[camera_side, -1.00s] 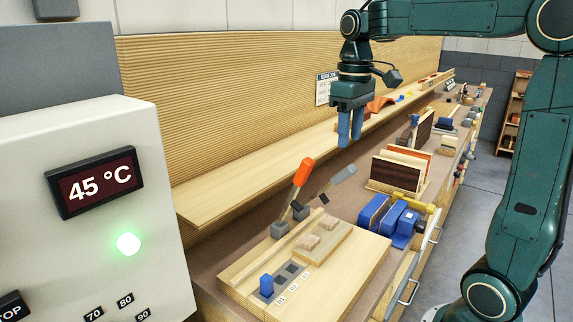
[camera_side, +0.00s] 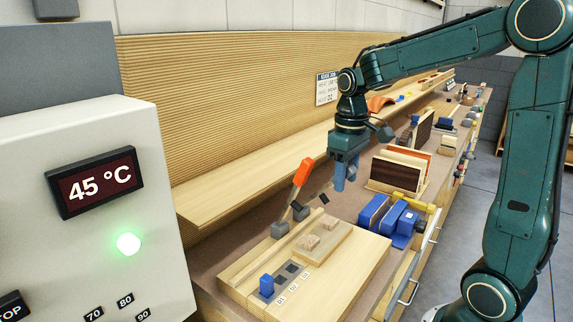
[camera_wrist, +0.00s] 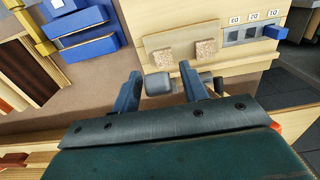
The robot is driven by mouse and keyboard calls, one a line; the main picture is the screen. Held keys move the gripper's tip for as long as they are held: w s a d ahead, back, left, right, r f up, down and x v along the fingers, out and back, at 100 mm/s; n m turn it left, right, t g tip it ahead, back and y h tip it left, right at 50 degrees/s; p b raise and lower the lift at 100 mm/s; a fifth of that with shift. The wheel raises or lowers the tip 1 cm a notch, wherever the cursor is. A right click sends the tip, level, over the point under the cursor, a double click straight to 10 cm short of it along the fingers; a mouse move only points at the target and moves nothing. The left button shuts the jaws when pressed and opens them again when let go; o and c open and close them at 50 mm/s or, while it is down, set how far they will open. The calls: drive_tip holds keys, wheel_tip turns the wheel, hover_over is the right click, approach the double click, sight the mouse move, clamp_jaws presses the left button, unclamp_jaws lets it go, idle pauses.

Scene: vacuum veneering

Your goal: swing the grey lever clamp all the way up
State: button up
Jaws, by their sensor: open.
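The grey lever clamp's block-shaped grip (camera_wrist: 159,84) shows in the wrist view between the two fingers of my gripper (camera_wrist: 158,75), with a gap on each side. In the side view my gripper (camera_side: 341,184) points down over the grip and hides it. Only a dark piece of the lever (camera_side: 323,198) and the clamp's base area show beside the fingers. The gripper is open. Contact with the grip cannot be told.
An orange-handled lever (camera_side: 303,172) stands upright just left of my gripper. A wooden work board (camera_side: 340,265) with small blocks lies in front. Blue clamps (camera_side: 390,218) and a panel rack (camera_side: 398,172) stand to the right. A long wooden shelf (camera_side: 250,180) runs behind.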

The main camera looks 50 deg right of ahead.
drive_tip(key=shift+c, duration=0.4)
clamp_jaws()
drive_tip(key=shift+w, duration=0.1)
drive_tip(key=shift+w+r+g, duration=1.15)
drive_tip(key=shift+w+g, duration=0.15)
drive_tip(key=shift+w, duration=0.1)
drive_tip(key=shift+o, duration=0.4)
unclamp_jaws()
drive_tip(key=shift+s+f, duration=0.1)
drive_tip(key=shift+s, duration=0.05)
